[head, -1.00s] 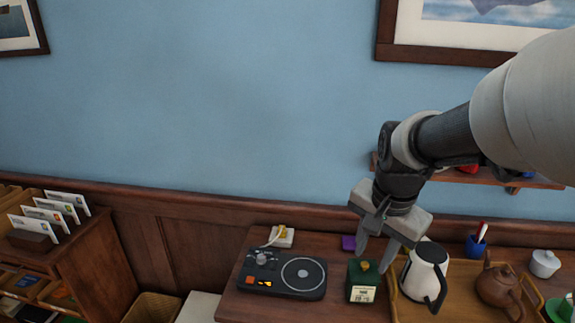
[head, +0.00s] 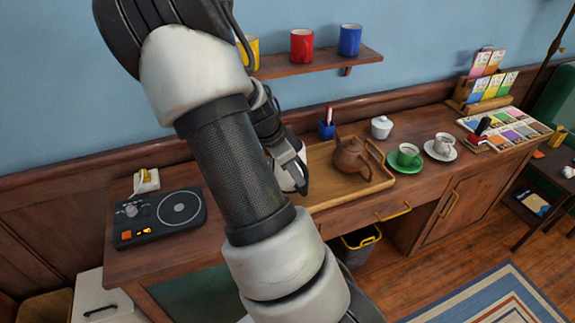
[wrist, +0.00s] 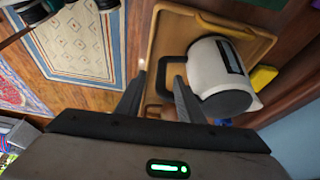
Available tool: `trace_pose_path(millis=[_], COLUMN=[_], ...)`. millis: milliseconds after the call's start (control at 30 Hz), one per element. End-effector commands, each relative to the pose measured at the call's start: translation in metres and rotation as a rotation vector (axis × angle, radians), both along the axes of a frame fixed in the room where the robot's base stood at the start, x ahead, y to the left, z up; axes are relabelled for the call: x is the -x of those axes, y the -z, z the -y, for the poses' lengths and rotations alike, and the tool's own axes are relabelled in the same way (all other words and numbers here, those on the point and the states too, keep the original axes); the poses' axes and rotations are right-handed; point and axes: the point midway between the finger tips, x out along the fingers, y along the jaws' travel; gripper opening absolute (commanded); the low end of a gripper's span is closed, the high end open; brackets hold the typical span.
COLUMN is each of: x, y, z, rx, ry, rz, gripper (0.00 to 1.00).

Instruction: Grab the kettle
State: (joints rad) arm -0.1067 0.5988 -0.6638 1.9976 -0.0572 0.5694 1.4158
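The kettle (wrist: 207,68) is white with a black handle and a dark strip on its side. It sits at the end of a wooden tray (wrist: 168,22). In the head view, the kettle (head: 284,178) is mostly hidden behind my arm and gripper (head: 289,156). In the wrist view, my gripper (wrist: 159,77) is open. Its fingers lie on either side of the black handle (wrist: 164,72), with the kettle body to the right of them. I cannot tell how deep the handle sits between the fingers or whether they touch it.
A brown teapot (head: 351,156) stands on the tray. A green cup (head: 406,157), white sugar bowl (head: 381,127) and blue pen cup (head: 327,130) are near it. A black turntable (head: 160,216) is at left. A shelf (head: 310,63) with mugs hangs above.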

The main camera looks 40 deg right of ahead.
Motion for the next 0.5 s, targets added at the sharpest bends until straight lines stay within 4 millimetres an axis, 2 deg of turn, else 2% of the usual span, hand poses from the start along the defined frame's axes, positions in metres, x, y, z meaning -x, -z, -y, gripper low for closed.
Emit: trace_pose_path(millis=[100, 367, 500], x=[0.002, 0.003, 0.004], y=[0.018, 0.035, 0.053], z=[0.007, 0.015, 0.026], rx=[0.0, -0.001, -0.002], ry=[0.001, 0.0, 0.001], rz=[-0.002, -0.001, -0.002], gripper=[0.34, 0.34, 0.34])
